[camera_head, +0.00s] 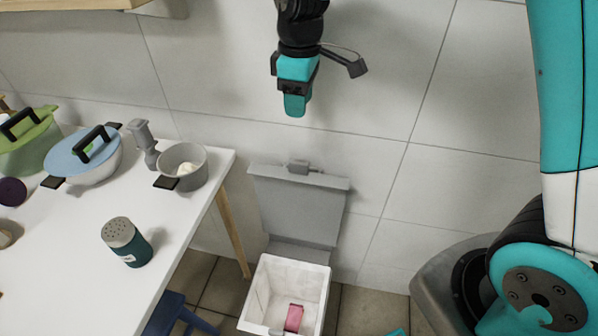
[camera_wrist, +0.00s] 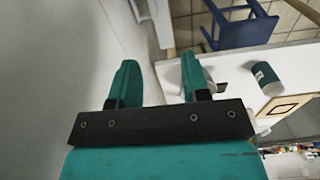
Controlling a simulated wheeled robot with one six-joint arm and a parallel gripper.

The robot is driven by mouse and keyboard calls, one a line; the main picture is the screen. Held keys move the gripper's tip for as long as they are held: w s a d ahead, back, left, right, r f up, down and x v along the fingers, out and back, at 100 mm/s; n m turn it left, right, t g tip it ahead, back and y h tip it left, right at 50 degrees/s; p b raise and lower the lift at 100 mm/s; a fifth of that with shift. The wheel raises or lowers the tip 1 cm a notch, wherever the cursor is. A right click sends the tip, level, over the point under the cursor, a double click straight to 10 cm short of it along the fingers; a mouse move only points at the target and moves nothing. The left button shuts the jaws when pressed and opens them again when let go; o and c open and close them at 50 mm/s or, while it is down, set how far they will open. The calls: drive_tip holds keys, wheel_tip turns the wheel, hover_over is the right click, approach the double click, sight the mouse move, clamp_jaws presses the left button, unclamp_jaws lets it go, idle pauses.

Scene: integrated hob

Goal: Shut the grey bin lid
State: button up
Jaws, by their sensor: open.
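The grey bin lid (camera_head: 299,204) stands raised, close to the tiled wall behind the bin, with a small handle at its upper edge. The bin (camera_head: 323,284) is open below it, with a pale inside and a pink item (camera_head: 293,318) in it. My gripper (camera_head: 294,105) hangs high above the lid, in front of the wall and apart from it. In the wrist view my gripper (camera_wrist: 157,82) shows two teal fingers spread with nothing between them. The lid's underside faces the room; its back is hidden.
A white table (camera_head: 190,225) stands left of the bin, carrying a grey pot (camera_head: 194,176), a blue-lidded pot (camera_head: 98,174), a green pot (camera_head: 36,158) and a dark green shaker (camera_head: 122,236). A blue stool (camera_head: 170,315) is below. The wall right of the lid is clear.

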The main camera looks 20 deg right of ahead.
sight(299, 162)
drive_tip(key=f, duration=0.6)
drive_tip(key=w+f, duration=0.1)
drive_tip(key=f, duration=0.5)
drive_tip(key=f+b, duration=0.1)
drive_tip(key=f, duration=0.5)
drive_tip(key=shift+w+d+f, duration=0.2)
drive_tip(key=shift+d+f, duration=0.05)
drive_tip(key=shift+f, duration=0.15)
clamp_jaws()
